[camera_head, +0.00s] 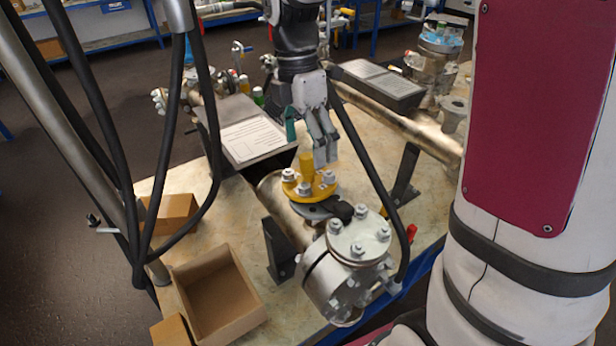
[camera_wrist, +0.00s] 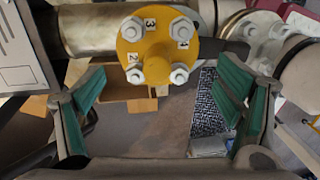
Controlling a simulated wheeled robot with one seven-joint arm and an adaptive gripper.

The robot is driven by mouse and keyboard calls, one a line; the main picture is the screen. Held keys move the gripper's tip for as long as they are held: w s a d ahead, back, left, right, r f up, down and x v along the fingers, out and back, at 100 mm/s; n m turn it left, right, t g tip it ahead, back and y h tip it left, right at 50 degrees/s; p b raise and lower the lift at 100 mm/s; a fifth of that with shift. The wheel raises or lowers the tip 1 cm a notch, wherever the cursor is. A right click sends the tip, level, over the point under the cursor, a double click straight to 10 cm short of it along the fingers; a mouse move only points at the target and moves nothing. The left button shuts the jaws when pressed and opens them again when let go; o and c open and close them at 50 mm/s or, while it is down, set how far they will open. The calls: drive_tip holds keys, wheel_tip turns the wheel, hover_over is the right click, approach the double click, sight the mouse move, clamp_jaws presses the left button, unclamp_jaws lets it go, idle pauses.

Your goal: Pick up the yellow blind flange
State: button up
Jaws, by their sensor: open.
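The yellow blind flange (camera_head: 318,186) sits bolted-looking on a grey flange atop the metal vessel in the head view, with a yellow stub standing up from it. In the wrist view the yellow blind flange (camera_wrist: 155,60) shows near the top centre, with nuts around it and number labels such as 2, 3 and 4. My gripper (camera_head: 325,152) is just above it in the head view, pointing down. In the wrist view my gripper (camera_wrist: 160,105) has its green-padded fingers wide apart, with nothing between them. The flange lies beyond the fingertips toward the picture's top.
A metal vessel end with a bolted cover (camera_head: 358,240) stands close in front of the flange. An open cardboard box (camera_head: 247,313) is at the front left of the table. A sign plate (camera_head: 252,138) stands left. A black cable hangs close right of the gripper.

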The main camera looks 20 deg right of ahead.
sight(308, 169)
drive_tip(key=shift+s+f+p, duration=0.2)
drive_tip(key=shift+f+p, duration=0.05)
drive_tip(key=shift+f, duration=1.2)
drive_tip(key=shift+s+f+p, duration=0.15)
drive_tip(key=shift+f+p, duration=0.05)
drive_tip(key=shift+f, duration=1.25)
drive_tip(key=c, duration=1.8)
